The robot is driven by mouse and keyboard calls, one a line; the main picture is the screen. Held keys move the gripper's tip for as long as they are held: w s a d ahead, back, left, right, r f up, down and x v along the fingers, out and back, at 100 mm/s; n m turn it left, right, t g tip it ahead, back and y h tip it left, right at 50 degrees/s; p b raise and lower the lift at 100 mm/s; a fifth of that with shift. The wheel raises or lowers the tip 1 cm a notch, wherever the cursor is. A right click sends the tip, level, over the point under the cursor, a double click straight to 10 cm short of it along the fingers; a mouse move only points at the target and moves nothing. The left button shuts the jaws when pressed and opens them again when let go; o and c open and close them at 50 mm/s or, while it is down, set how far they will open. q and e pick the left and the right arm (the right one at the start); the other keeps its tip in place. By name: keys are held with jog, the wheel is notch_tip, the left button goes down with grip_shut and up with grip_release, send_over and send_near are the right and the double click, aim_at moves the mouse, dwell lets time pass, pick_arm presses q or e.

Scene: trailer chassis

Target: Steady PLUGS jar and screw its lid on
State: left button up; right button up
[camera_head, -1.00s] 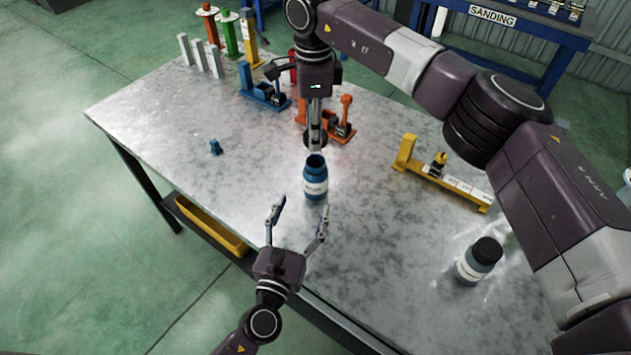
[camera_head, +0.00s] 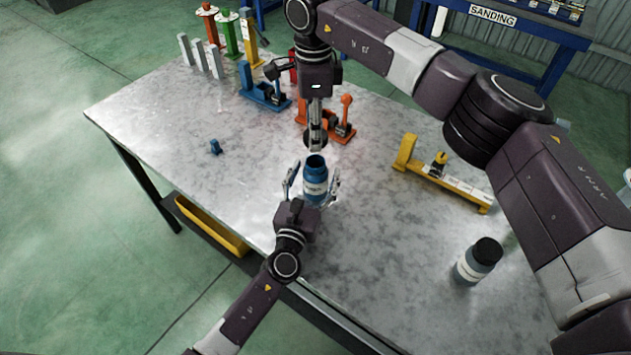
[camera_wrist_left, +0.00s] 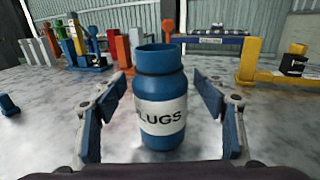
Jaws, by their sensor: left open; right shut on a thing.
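The blue PLUGS jar (camera_head: 315,181) stands upright and open-topped near the middle of the table. In the left wrist view the jar (camera_wrist_left: 161,97) has a white label reading "LUGS". My left gripper (camera_head: 313,180) is open, with one finger on each side of the jar; gaps show on both sides in the left wrist view (camera_wrist_left: 165,112). My right gripper (camera_head: 316,138) points down just above and behind the jar's mouth, shut on the dark round lid (camera_head: 315,142). The lid is apart from the jar.
A second jar with a black lid (camera_head: 478,261) stands at the right on the table (camera_head: 380,270). A yellow fixture (camera_head: 440,175), orange clamp (camera_head: 343,122) and blue clamp (camera_head: 263,95) stand farther back. A small blue part (camera_head: 215,147) lies left. The front table is clear.

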pick_arm(q)
grip_shut()
pick_arm(e)
send_over(314, 156)
jog(key=s, duration=0.2)
jog(key=shift+f, duration=2.5)
jog(key=shift+f, duration=0.15)
jog(key=shift+f, duration=0.75)
jog(key=shift+f, duration=0.6)
